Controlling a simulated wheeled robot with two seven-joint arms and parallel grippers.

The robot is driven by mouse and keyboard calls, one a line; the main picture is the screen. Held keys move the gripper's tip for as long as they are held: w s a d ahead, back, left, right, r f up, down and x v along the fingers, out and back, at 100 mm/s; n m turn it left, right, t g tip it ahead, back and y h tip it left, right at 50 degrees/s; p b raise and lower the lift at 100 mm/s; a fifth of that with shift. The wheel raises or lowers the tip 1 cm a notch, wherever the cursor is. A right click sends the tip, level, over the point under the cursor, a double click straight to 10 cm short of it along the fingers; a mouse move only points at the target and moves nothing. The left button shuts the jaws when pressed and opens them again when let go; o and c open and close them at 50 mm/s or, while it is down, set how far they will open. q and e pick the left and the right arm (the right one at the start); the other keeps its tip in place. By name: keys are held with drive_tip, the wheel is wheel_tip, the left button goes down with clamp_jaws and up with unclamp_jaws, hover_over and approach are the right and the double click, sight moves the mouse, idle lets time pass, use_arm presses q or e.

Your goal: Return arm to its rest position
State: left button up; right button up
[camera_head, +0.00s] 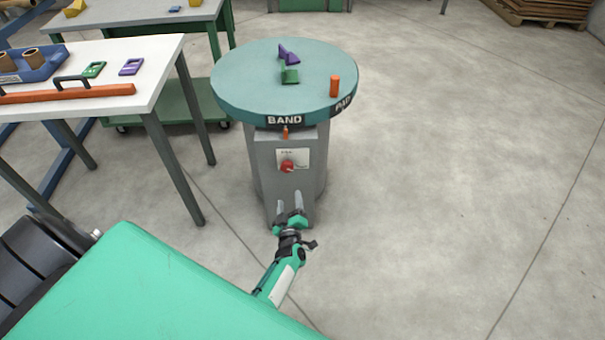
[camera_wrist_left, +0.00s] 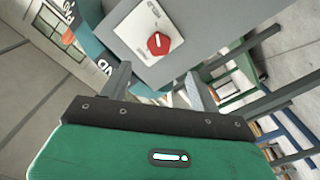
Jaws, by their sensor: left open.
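My left gripper (camera_head: 290,207) is open and empty, in front of the grey pedestal of the round turntable (camera_head: 235,90). In the left wrist view its two fingers (camera_wrist_left: 158,85) stand apart, with nothing between them. Just beyond them is a red knob (camera_head: 287,166) on a white plate on the pedestal; the red knob also shows in the left wrist view (camera_wrist_left: 158,43). The fingers look apart from the knob. My right gripper is in neither view.
On the turntable are a purple block (camera_head: 288,56), a green block (camera_head: 290,75) and an orange cylinder (camera_head: 334,86). A white table (camera_head: 150,70) at the left holds a blue tray (camera_head: 45,62) and an orange bar (camera_head: 70,93). The floor at the right is clear.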

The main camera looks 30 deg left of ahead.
use_arm(q)
drive_tip(key=shift+d+h, duration=0.1)
drive_tip(key=shift+h, duration=0.2)
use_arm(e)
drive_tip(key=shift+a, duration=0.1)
